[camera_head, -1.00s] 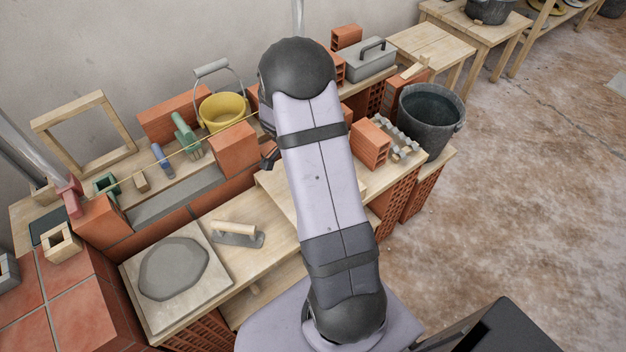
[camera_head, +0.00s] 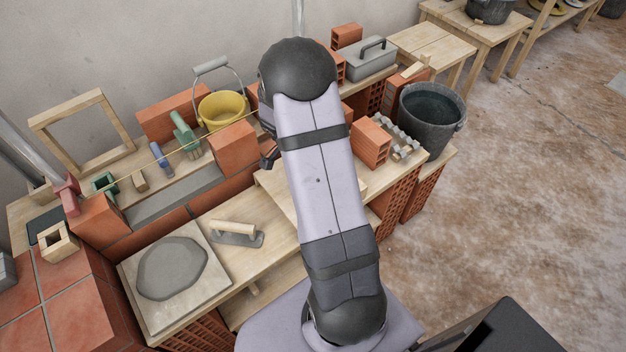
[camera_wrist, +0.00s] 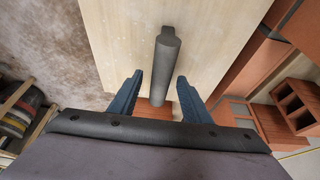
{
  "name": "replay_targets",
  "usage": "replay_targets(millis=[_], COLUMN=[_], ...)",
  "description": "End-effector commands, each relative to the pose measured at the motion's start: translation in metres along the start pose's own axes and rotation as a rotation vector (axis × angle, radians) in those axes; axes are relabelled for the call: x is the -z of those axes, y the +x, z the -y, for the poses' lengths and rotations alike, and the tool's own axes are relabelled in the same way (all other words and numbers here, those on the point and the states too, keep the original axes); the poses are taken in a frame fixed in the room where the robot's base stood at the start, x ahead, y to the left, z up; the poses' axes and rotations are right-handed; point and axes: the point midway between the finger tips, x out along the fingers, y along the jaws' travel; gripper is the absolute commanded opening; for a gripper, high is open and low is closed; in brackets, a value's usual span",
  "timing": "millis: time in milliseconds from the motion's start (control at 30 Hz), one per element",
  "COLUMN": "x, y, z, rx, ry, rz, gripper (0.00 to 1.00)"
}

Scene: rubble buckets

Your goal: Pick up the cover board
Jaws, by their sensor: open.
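The cover board (camera_wrist: 115,40) is a pale wooden panel with a dark grey bar-shaped handle (camera_wrist: 164,65) on it, seen in the wrist view. In the head view a pale board (camera_head: 274,186) shows in part behind my arm, which hides most of it. My gripper (camera_wrist: 160,82) is open, with its two blue fingers apart. In the wrist view the handle's near end appears between the fingers, with gaps on both sides. I cannot tell how far the fingertips are above the board.
A dark bucket (camera_head: 430,120) and a hollow brick (camera_head: 370,143) stand right of my arm. A yellow bucket (camera_head: 222,108) stands behind, left of it. A trowel float (camera_head: 237,233) and a mortar board (camera_head: 135,268) lie front left. Hollow bricks (camera_wrist: 297,105) show right in the wrist view.

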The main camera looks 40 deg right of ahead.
Motion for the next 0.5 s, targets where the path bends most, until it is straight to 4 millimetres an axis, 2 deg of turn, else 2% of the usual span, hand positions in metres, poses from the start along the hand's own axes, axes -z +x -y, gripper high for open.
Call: replay_targets(millis=[467, 500], x=[-0.0004, -0.0004], y=[0.0007, 0.0007], z=[-0.0002, -0.0002], rx=[-0.001, -0.001], ry=[0.0, 0.0], rz=[0.0, 0.0], gripper=[0.44, 0.37])
